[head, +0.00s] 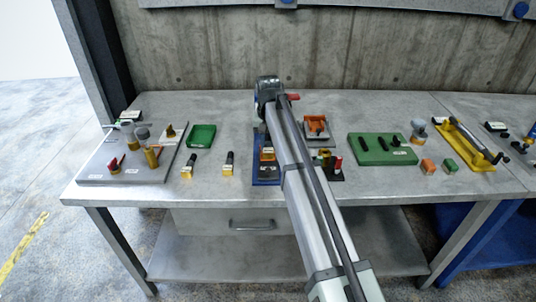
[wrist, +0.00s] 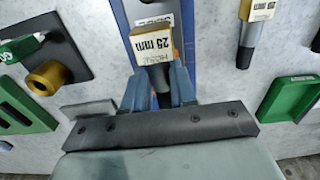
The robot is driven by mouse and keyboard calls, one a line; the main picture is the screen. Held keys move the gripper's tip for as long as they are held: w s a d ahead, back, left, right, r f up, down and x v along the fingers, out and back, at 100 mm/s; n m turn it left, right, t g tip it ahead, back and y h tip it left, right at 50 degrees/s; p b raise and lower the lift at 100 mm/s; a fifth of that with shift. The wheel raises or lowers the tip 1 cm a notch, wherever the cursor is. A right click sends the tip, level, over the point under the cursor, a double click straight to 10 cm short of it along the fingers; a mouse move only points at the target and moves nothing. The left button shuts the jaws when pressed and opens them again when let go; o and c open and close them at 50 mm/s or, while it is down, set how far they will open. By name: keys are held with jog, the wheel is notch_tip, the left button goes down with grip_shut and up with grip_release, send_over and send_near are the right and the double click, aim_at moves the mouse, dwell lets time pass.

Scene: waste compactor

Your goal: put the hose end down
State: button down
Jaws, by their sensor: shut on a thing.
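The hose end (wrist: 151,46) shows in the wrist view as a yellow block with a white label above a dark shaft. My gripper (wrist: 158,88) is shut on that shaft, with one blue finger on each side. Behind the held piece is a blue board (wrist: 125,12), with another white label on it. In the head view the blue board (head: 262,182) lies near the table's front middle, and my arm covers part of it. My fingers are hidden there. I cannot tell whether the hose end touches the board.
A black plate with a gold cylinder (wrist: 48,77) is on the left. In the head view, a green block (head: 380,149) lies right; bare tabletop (head: 225,110) shows behind.

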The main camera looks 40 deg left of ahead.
aim_at(268, 161)
jog(key=shift+f, duration=2.3)
jog(key=shift+f, duration=0.1)
jog(key=c, duration=0.9)
grip_release()
notch_tip(268, 161, up, 12)
jog(key=shift+s+r, duration=0.1)
jog(key=shift+r, duration=0.05)
